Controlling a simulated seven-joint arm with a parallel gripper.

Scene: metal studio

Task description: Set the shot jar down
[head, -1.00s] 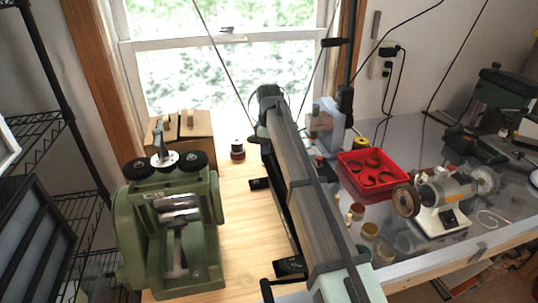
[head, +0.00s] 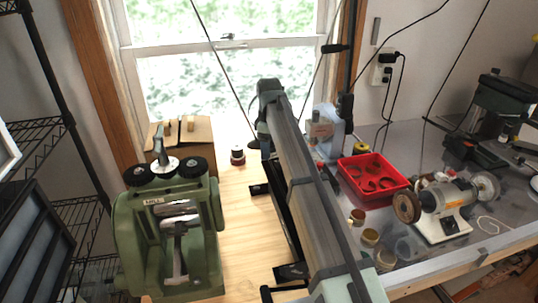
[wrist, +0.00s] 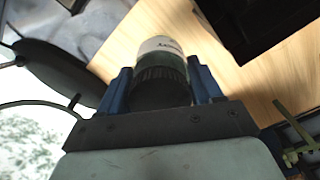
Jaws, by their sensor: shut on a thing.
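In the wrist view my gripper (wrist: 163,74) has its two blue fingers on either side of the shot jar (wrist: 160,47) and is shut on it. The jar has a pale, lettered top end and a dark, ribbed part between the fingers. Pale wooden bench top (wrist: 240,85) shows behind it. I cannot tell whether the jar touches the wood. In the head view my arm reaches away toward the window and hides most of the gripper and the held jar.
A green rolling mill (head: 170,235) stands at the left, with a cardboard box (head: 197,134) behind it. Right of my arm are a red tray (head: 375,177), several small jars and a bench grinder (head: 445,205). Bare wood (head: 237,215) shows between mill and arm.

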